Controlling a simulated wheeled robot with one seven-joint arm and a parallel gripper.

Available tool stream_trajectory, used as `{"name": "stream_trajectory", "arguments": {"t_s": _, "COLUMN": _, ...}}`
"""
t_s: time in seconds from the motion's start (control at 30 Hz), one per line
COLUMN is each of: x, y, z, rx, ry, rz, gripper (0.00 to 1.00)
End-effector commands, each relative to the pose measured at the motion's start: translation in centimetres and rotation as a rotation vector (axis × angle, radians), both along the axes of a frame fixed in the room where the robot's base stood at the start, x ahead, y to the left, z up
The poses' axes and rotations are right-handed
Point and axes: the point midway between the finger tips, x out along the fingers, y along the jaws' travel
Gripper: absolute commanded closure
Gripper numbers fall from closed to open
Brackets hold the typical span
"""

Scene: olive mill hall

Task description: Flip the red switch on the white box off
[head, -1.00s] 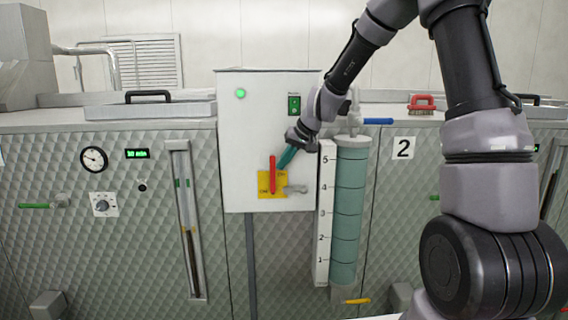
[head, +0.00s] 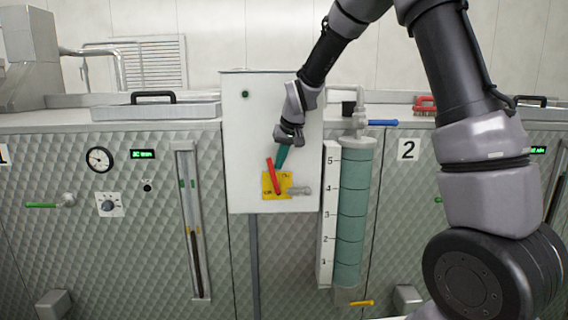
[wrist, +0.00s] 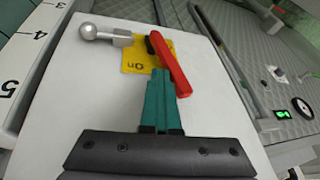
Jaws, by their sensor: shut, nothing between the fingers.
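The white box (head: 240,170) hangs on the quilted metal front, with a yellow plate (head: 285,180) low on its face. The red switch (head: 273,176) is a lever on that plate, leaning with its top to the left. In the wrist view the lever (wrist: 172,68) crosses the plate, where "ON" can be read (wrist: 133,66); the other label is hidden. My gripper (head: 280,164) has teal fingers, shut and empty, just right of the lever's upper part. In the wrist view the fingertips (wrist: 162,75) are close beside the lever; contact is unclear.
A grey knob-ended handle (head: 300,190) sticks out right of the plate. A round lamp (head: 245,94) on the box is dark. A teal cylinder (head: 354,210) with a number scale (head: 328,215) stands right of the box. A blue-handled valve (head: 382,123) is above it.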

Motion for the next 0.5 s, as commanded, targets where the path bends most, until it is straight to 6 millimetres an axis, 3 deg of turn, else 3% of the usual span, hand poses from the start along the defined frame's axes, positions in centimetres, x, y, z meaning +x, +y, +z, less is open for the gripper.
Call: {"name": "stream_trajectory", "arguments": {"t_s": 0.5, "x": 0.1, "y": 3.8, "z": -0.4, "rx": -0.346, "ry": 0.009, "rz": 0.006, "gripper": 1.00}}
